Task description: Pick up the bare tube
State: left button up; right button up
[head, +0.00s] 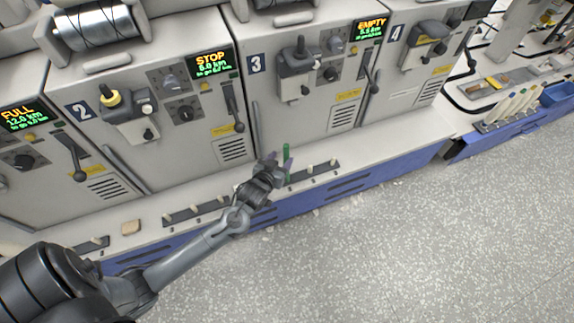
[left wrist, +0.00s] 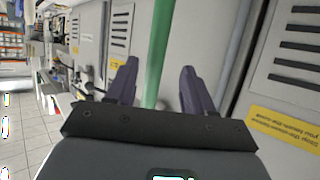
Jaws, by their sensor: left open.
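The bare tube is a thin green rod (head: 287,160). In the head view it stands upright at the ledge in front of machine 3, by the left end of a dark peg strip. My left gripper (head: 277,162) is at the tube, with its fingers open. In the left wrist view, the green tube (left wrist: 158,55) runs between the two open fingers of the gripper (left wrist: 155,88), with a gap on each side. The tube's lower end is hidden in the left wrist view. My right gripper is in neither view.
Numbered machines with lit displays (head: 212,62) stand behind the ledge. A rack of several pale tubes (head: 508,108) stands far right. The grey floor is clear.

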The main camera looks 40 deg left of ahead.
aim_at(285, 157)
pick_arm(q)
jog(key=b+x, duration=0.2)
jog(key=x, duration=0.1)
jog(key=b+x, duration=0.1)
jog(key=shift+w+d+f, duration=0.2)
jog(key=shift+w+d, duration=0.05)
jog(key=shift+w, duration=0.05)
jog(key=shift+w+a+b, duration=0.2)
jog(key=shift+w+b, duration=0.25)
jog(key=shift+w, duration=0.2)
jog(key=shift+s+f, duration=0.1)
grip_shut()
